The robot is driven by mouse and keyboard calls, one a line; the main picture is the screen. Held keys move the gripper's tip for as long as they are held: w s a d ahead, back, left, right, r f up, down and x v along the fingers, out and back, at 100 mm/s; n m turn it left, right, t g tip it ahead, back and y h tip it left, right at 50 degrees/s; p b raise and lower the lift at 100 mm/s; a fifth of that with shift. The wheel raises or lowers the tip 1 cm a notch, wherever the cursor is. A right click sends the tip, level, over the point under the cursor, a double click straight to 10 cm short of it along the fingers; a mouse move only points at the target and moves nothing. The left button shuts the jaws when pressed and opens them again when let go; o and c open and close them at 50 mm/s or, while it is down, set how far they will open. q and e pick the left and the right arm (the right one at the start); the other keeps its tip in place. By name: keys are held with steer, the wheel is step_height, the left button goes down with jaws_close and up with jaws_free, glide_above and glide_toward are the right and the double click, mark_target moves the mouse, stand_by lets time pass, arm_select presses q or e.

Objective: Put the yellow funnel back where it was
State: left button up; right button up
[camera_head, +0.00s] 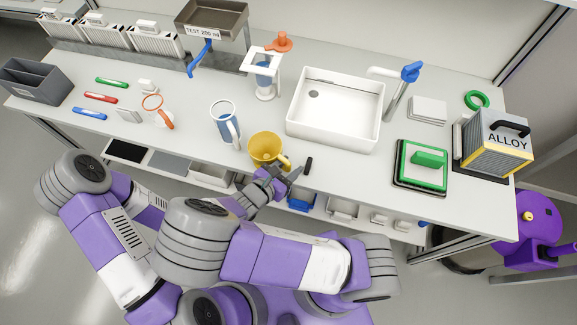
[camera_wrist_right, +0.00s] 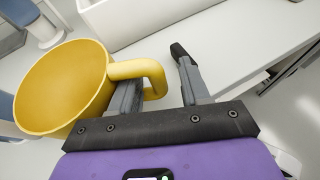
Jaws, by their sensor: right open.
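A yellow vessel with a side handle (camera_head: 264,147), the only match for the yellow funnel and mug-like in look, stands at the bench's front edge in the head view. It also shows at the left of the right wrist view (camera_wrist_right: 62,88). My right gripper (camera_head: 294,170) is at its handle side, jaws open. In the right wrist view, the jaws (camera_wrist_right: 155,68) straddle the handle's outer part; one finger appears within the handle loop, the other stands clear to the right. I cannot tell whether a finger touches it. My left gripper does not show.
A blue-and-white jug (camera_head: 224,125) stands left of the yellow vessel. A green-framed pad (camera_head: 422,167) lies farther right. Open shelves (camera_head: 205,172) are below the bench front.

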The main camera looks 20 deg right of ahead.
steer(key=shift+r, duration=0.3)
steer(key=p+v, duration=0.3)
steer(key=v, duration=0.9)
steer(key=shift+f, duration=0.2)
steer(key=shift+s, duration=0.1)
